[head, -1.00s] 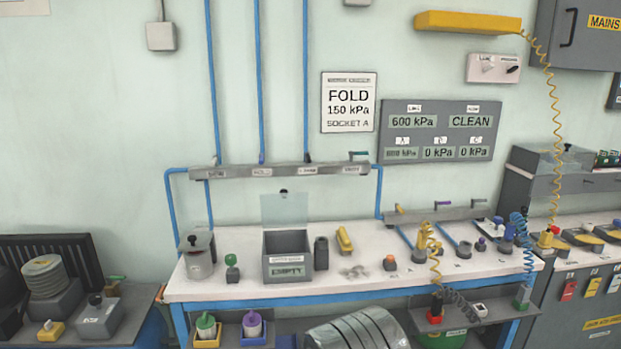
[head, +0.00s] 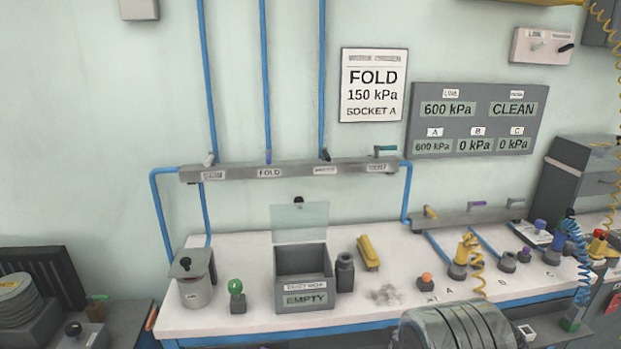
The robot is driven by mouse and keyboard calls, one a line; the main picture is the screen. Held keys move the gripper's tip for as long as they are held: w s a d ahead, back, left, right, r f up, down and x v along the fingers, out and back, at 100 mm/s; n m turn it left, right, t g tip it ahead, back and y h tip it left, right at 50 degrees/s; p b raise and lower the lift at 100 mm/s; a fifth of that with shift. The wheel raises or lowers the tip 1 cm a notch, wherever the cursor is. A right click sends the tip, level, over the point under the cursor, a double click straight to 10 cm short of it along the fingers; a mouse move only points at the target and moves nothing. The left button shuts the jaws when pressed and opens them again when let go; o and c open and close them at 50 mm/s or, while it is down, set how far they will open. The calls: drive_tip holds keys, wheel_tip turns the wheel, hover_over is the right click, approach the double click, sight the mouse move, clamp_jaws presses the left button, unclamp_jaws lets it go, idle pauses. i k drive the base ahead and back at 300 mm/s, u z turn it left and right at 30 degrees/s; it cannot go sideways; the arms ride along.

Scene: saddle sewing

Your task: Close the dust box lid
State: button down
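The dust box (head: 303,299) is a grey open-topped box on the white workbench, with a label and an "EMPTY" display on its front. Its clear, pale lid (head: 300,224) stands upright at the back edge, so the box is open. A dark knob (head: 298,200) shows at the lid's top edge. The dark inside looks empty from here. My gripper is not in view.
A lidded grey pot (head: 195,291) and a green-topped knob (head: 236,297) stand left of the box. A dark grey holder (head: 345,272), a yellow tool (head: 368,253) and grey scraps (head: 385,294) lie right.

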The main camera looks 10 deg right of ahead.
sight(298, 201)
drive_tip(key=u, duration=0.1)
drive_tip(key=i, duration=0.7)
drive_tip(key=u, duration=0.7)
drive_tip(key=i, duration=0.45)
drive_tip(key=u, duration=0.3)
